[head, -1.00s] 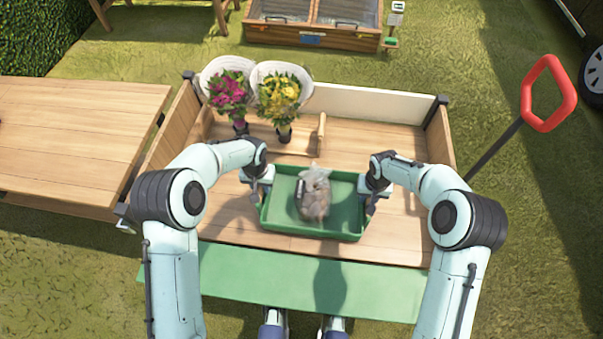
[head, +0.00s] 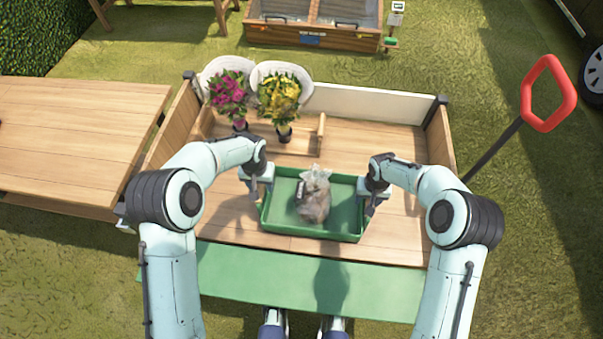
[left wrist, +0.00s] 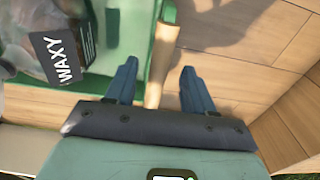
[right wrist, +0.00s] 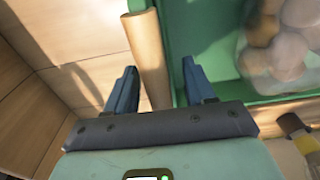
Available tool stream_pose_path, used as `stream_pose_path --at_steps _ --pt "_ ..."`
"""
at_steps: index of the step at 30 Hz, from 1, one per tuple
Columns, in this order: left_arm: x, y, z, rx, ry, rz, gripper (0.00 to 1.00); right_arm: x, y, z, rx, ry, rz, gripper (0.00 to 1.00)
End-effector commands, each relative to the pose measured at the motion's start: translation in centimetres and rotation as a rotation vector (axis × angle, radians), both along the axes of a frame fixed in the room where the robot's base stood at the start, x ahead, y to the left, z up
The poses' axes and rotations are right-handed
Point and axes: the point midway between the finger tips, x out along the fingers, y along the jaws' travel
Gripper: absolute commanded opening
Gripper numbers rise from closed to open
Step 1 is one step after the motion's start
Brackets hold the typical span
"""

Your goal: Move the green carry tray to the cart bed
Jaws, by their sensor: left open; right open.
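The green carry tray (head: 290,229) rests flat on the wooden cart bed (head: 400,232). A clear bag of potatoes (head: 314,200) with a dark "WAXY" label (left wrist: 62,55) is in the tray. My left gripper (head: 258,200) is at the tray's left end; in the left wrist view its open fingers (left wrist: 155,85) stand either side of the wooden handle (left wrist: 160,65). My right gripper (head: 372,206) is at the right end; in the right wrist view its open fingers (right wrist: 160,90) stand either side of the other handle (right wrist: 147,55). Finger contact cannot be told.
Pink (head: 228,93) and yellow (head: 280,95) bouquets stand in a wooden rack (head: 300,148) at the cart's back left. A wooden table (head: 70,140) adjoins on the left. A red pull handle (head: 548,93) rises at right. The bed is clear right of the tray.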

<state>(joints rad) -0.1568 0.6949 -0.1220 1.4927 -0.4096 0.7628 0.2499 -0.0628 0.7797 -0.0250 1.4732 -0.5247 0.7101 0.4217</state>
Motion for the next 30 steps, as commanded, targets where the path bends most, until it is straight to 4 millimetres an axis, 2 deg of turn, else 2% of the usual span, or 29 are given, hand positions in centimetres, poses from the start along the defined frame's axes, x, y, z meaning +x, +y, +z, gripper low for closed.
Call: stream_pose_path --at_steps 1,6,12,20,23,30 --pt "0.0 0.0 1.2 -0.001 -0.005 -0.001 0.53 0.0 0.0 0.0 0.0 0.0 0.0 0.54" --pt "-0.1 0.0 5.0 -0.001 -0.006 0.0 0.53 0.0 0.0 0.0 0.0 0.0 0.0 0.54" --pt "-0.3 0.0 8.4 -0.001 -0.003 0.001 0.53 0.0 0.0 0.0 0.0 0.0 0.0 0.54" --pt "-0.4 0.0 9.8 0.0 -0.001 0.001 0.53 0.1 0.0 0.8 0.001 -0.003 0.0 0.54" --pt "-0.4 0.0 9.8 0.0 -0.001 0.001 0.53 0.0 0.0 2.3 0.001 -0.004 0.0 0.54" --pt "-0.4 0.0 9.8 0.0 -0.001 0.001 0.53 -0.3 0.0 7.5 0.001 -0.005 0.0 0.54"
